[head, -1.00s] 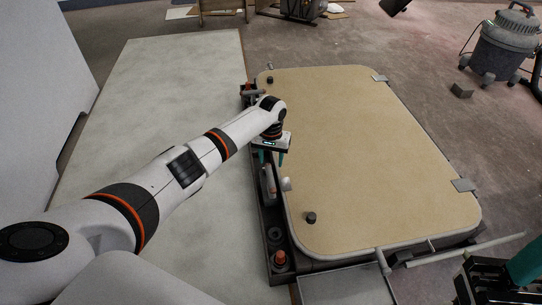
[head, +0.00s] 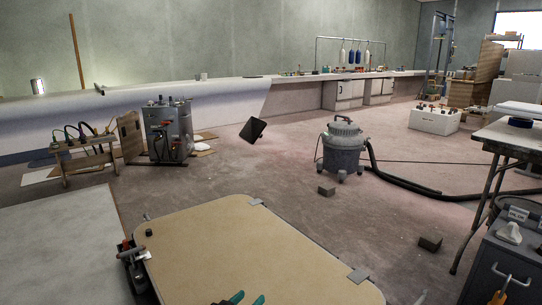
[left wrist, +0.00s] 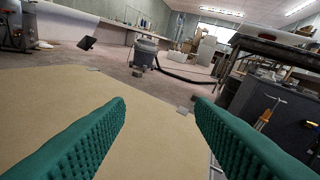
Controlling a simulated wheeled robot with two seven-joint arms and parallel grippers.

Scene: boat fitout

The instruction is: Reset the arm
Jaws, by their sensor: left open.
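My left gripper (head: 243,299) shows only as teal fingertips at the bottom edge of the head view. In the left wrist view its two teal ribbed fingers (left wrist: 160,108) stand wide apart with nothing between them. Beyond them lies the tan hatch panel (left wrist: 50,110). In the head view the panel (head: 235,245) fills the lower middle, with grey hinges on its far edge. Most of my left arm is out of view. My right gripper is not in view.
A grey vacuum (head: 342,150) with a black hose stands on the floor beyond the panel. Small blocks (head: 326,190) (head: 430,243) lie nearby. A table (head: 515,135) and dark cabinet (head: 505,260) stand at right. A pale board (head: 60,245) lies at left. Open floor lies between.

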